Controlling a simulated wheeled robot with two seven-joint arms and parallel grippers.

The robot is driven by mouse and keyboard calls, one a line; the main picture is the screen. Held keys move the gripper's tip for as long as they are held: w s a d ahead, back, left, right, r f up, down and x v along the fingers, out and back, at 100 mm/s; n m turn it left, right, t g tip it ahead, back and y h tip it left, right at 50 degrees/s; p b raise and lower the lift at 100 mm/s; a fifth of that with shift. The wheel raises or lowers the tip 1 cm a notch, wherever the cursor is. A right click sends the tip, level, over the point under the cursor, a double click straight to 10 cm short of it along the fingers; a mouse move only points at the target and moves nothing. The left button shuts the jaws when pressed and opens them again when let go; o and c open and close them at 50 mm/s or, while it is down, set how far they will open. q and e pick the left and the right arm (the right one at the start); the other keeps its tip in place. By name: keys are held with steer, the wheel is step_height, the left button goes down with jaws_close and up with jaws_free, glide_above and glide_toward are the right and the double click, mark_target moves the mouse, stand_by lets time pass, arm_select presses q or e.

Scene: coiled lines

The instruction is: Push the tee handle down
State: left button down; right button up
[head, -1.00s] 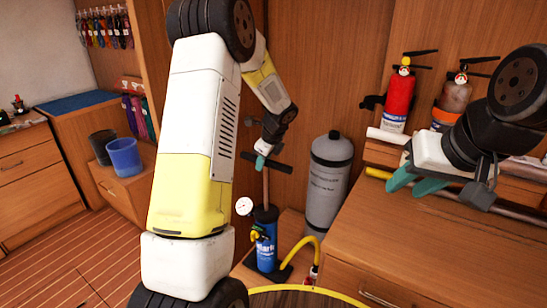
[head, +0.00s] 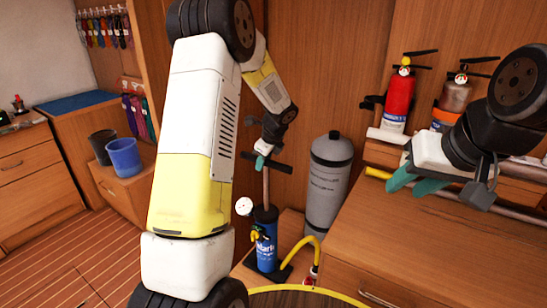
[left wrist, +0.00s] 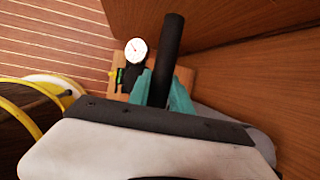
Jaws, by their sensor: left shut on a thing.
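A blue hand pump (head: 264,242) stands upright on a low wooden platform, with a white gauge (head: 244,206) at its side and a yellow hose. Its black tee handle (head: 281,168) sits at the top of a raised brown rod (head: 266,188). My left gripper (head: 262,162) is at the handle, shut on it. In the left wrist view the teal fingers (left wrist: 165,92) lie on both sides of the black handle bar (left wrist: 170,50), and the gauge (left wrist: 136,51) shows beyond. My right gripper (head: 415,183) is empty, above the counter at the right, its teal fingers apart.
A grey cylinder (head: 328,188) stands just right of the pump. Red (head: 398,98) and brown (head: 454,100) extinguishers stand on the shelf at the right. Black (head: 102,146) and blue (head: 124,157) buckets are at the left. The counter (head: 420,245) top is clear.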

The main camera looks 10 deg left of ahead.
arm_select(q)
step_height(320, 180, down, 17)
steer(key=shift+s+d+r, duration=0.1)
stand_by(0.3)
steer(key=c, duration=1.2)
jaws_free()
steer(key=shift+o, duration=0.2)
steer(key=shift+r, duration=0.2)
steer(key=v, duration=0.7)
steer(key=shift+d+r, duration=0.1)
steer(key=shift+r, duration=0.05)
